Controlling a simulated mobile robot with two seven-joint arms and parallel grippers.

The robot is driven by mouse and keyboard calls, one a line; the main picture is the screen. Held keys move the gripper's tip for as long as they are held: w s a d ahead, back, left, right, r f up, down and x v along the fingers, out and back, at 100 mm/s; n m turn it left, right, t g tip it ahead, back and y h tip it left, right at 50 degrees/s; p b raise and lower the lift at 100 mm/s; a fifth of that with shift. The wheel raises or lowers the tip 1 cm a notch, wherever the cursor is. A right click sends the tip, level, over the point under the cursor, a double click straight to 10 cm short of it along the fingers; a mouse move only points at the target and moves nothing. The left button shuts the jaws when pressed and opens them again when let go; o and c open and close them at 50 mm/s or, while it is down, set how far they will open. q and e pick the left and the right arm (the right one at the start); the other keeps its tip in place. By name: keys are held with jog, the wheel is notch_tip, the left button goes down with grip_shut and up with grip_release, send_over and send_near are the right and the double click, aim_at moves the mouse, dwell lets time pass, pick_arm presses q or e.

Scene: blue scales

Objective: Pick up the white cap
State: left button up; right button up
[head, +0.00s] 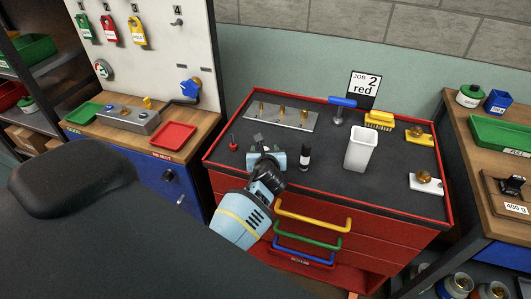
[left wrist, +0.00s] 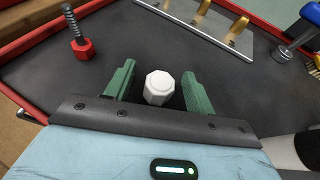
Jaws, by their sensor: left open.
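The white cap (left wrist: 160,87) is a small faceted white piece on the dark mat of the red tool chest. In the left wrist view it is between the two green fingers of my left gripper (left wrist: 158,90), with a gap on either side. The fingers are open and do not appear to touch it. In the head view my left gripper (head: 266,156) points down over the left front part of the chest top and hides the cap. My right gripper is in neither view.
A red bolt (left wrist: 82,48) stands left of the gripper. A black-and-white cylinder (head: 305,156) and a tall white container (head: 361,148) stand to the right. A metal plate (head: 283,117) with brass pegs and a blue-handled tool (head: 341,103) are behind. The chest (head: 437,150) has a raised red rim.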

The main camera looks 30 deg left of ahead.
pick_arm(q)
jog(key=shift+r, duration=0.1)
jog(key=c, duration=1.1)
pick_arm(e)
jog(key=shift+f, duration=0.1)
pick_arm(q)
jog(key=shift+r, duration=0.5)
notch_tip(320, 180, up, 3)
jog(key=shift+s+d+r+p, duration=0.1)
jog(key=shift+p, duration=0.4)
jog(key=s+d, duration=0.2)
jog(key=s, duration=0.2)
jog(key=s+d, duration=0.3)
jog(key=s, duration=0.2)
jog(key=s+d, duration=0.3)
jog(key=s, duration=0.1)
jog(key=shift+s+d+r, duration=0.1)
jog(key=shift+s+r, duration=0.15)
jog(key=shift+r, duration=0.1)
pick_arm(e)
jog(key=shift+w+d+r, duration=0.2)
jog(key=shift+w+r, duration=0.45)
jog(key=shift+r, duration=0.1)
pick_arm(q)
jog(key=shift+r, duration=0.1)
